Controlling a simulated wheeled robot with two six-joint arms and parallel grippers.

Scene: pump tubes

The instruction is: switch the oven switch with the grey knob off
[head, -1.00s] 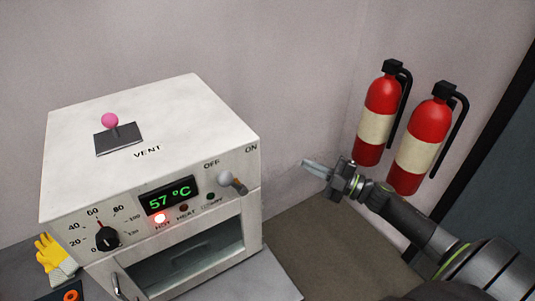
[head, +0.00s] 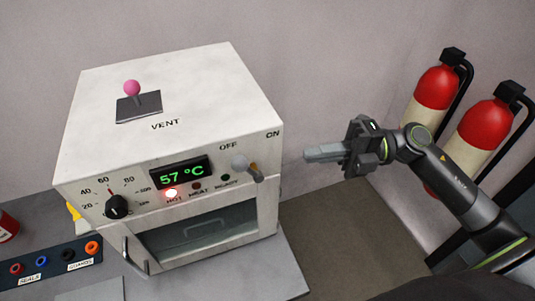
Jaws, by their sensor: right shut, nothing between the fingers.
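The white oven (head: 190,100) stands left of the middle. Its switch (head: 250,168) is on the front panel, below the labels OFF and ON. It has a pale rounded part at the left and a darker grey end at the lower right, which looks tilted to the ON side. My right gripper (head: 312,153) is shut and empty in the air, right of the oven, its fingers pointing left toward the switch with a gap between. My left gripper is not in view.
A vent lever with a pink knob (head: 132,88) is on the oven top. A black dial (head: 117,206) and a display (head: 181,172) reading 57 °C are on the front. Two fire extinguishers (head: 437,87) hang at the right wall. A panel with coloured rings (head: 55,262) lies at lower left.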

